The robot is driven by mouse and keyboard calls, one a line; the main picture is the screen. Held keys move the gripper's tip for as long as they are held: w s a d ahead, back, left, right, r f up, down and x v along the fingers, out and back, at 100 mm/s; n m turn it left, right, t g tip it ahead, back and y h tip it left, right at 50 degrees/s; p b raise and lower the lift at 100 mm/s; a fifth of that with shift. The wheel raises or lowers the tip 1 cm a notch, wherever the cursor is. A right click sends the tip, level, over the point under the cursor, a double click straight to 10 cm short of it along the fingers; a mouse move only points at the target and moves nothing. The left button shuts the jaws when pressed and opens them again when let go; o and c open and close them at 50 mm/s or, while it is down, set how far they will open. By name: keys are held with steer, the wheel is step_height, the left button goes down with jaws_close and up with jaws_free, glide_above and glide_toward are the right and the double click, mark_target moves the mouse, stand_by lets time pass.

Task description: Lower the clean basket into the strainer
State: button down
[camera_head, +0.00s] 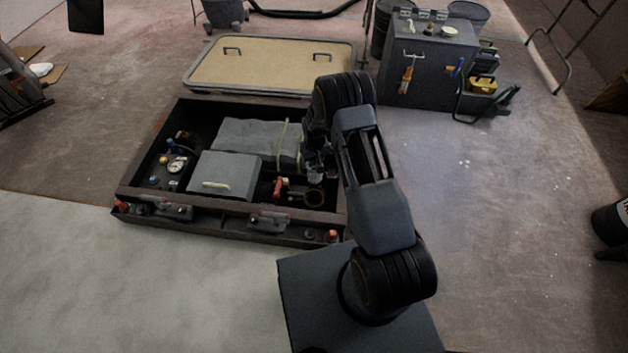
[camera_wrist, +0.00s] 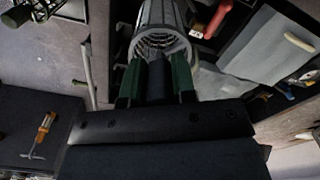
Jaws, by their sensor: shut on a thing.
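My gripper (camera_wrist: 157,75) has green-faced fingers, shut at the near end of a pale, ribbed cylindrical basket (camera_wrist: 160,14) in the wrist view. The basket points away from the fingers; its far end is cut off by the picture's top edge. In the head view my gripper (camera_head: 318,168) hangs over the right part of a dark open compartment, and my arm partly hides it. A round brownish ring (camera_head: 314,198), perhaps the strainer's rim, lies just below it. I cannot tell whether the basket touches the strainer.
The compartment's dark rim (camera_head: 230,232) surrounds a grey box (camera_head: 224,172), a grey wrapped bundle (camera_head: 258,135), a red-handled valve (camera_head: 280,187) and a gauge (camera_head: 177,165). A tan hatch panel (camera_head: 270,65) lies behind. A dark cabinet (camera_head: 425,75) stands at the back right.

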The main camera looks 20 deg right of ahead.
steer(key=f+b, duration=0.1)
steer(key=f, duration=0.1)
steer(key=w+f+b, duration=0.1)
steer(key=f, duration=0.2)
steer(key=f+b, duration=0.2)
steer(key=f, duration=0.1)
steer(key=shift+w+f, duration=0.1)
steer(key=shift+w, duration=0.15)
step_height(320, 180, down, 10)
steer(key=b, duration=0.6)
steer(key=shift+b, duration=0.35)
steer(key=shift+s, duration=0.1)
steer(key=shift+f+b, duration=1.75)
steer(key=shift+f, duration=3.85)
steer(key=c, duration=0.8)
jaws_free()
steer(key=shift+c, duration=0.2)
steer(key=shift+r, duration=0.1)
step_height(320, 180, up, 14)
steer(key=p, duration=0.6)
